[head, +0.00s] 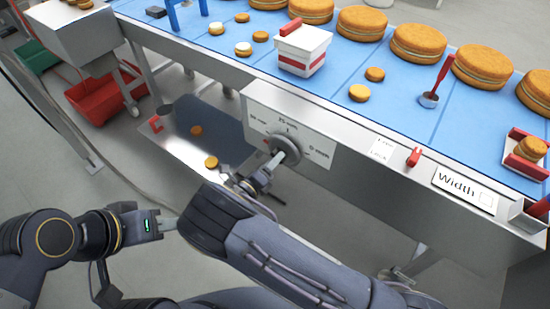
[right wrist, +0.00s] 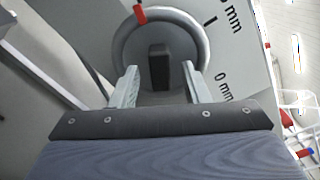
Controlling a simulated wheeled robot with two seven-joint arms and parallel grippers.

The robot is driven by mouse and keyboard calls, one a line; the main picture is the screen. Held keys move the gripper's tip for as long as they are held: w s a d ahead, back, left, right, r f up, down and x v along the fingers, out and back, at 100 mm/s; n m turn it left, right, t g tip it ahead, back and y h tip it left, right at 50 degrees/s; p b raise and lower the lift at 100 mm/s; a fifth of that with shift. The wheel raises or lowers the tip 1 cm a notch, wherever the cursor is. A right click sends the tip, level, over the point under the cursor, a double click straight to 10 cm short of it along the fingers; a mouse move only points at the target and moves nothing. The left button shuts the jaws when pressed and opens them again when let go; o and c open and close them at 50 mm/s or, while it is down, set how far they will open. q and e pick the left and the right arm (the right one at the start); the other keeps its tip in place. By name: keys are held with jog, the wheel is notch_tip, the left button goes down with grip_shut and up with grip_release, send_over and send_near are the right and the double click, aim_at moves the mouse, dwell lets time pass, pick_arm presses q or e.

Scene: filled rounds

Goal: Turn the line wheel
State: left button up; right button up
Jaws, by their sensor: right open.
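The grey round line wheel (head: 285,150) sits on a white dial plate on the conveyor's front side, with mm marks around it. In the right wrist view the wheel (right wrist: 201,45) fills the top middle, with a dark bar across its hub and a red pointer (right wrist: 140,14) at its upper left rim. My right gripper (head: 266,172) is at the wheel's front. Its open fingers (right wrist: 160,70) stand on either side of the dark bar, with gaps visible. My left gripper (head: 170,223) is low at left, away from the wheel, beside my right arm; its jaw opening is unclear.
The blue conveyor belt (head: 345,75) above carries filled rounds, a white tub (head: 303,50) and a small scoop (head: 429,99). A metal tray (head: 205,130) lies below; red and green bins stand at left.

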jog(key=shift+w+d, duration=0.35)
jog(key=shift+w, duration=0.15)
grip_shut()
jog(key=shift+f, duration=0.1)
